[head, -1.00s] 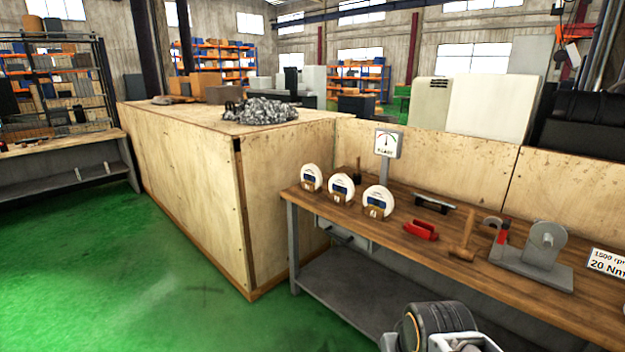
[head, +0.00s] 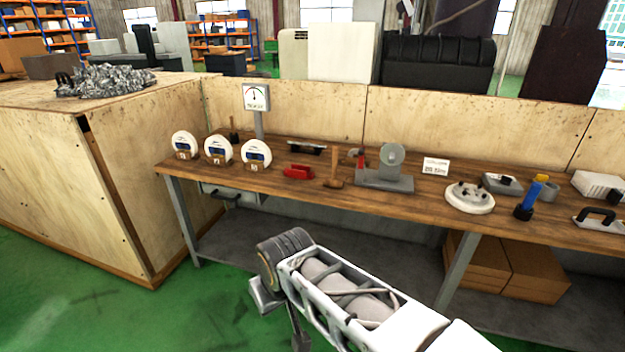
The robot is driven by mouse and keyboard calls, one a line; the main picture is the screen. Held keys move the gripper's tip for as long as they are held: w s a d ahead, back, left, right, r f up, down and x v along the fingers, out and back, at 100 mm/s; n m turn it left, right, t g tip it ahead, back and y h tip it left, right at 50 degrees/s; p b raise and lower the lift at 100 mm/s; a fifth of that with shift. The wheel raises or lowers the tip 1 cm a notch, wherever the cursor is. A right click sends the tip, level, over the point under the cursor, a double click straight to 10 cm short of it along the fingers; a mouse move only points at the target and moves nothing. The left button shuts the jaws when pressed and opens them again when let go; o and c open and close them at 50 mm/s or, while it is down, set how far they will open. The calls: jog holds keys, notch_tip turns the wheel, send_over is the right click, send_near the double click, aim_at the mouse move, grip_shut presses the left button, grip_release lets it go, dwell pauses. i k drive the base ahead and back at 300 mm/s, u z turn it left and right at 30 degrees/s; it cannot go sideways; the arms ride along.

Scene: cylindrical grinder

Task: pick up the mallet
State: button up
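The mallet (head: 335,178) is on the wooden workbench (head: 400,198), near its front edge. It is brown, with its head down on the bench top and its handle pointing up. It is between a red tool and a grey fixture, and nothing hides it. My white arm reaches in from the bottom right, in front of the bench and apart from the mallet. Grey parts hang below the arm's dark end, but I cannot make out gripper fingertips or whether they hold anything.
The red tool (head: 298,172) lies left of the mallet and the grey fixture (head: 388,175) stands right of it. Round white gauges (head: 219,150) stand at the bench's left. A white round part (head: 469,198) and several tools fill the right. Green floor is free at lower left.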

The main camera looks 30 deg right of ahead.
aim_at(333, 182)
jog(key=u, duration=0.15)
jog(key=k, duration=0.35)
jog(key=u, duration=0.65)
jog(key=i, duration=1.7)
jog(key=z, duration=0.75)
jog(key=i, duration=0.95)
jog(key=z, duration=1.55)
jog(key=i, duration=0.65)
jog(key=z, duration=0.55)
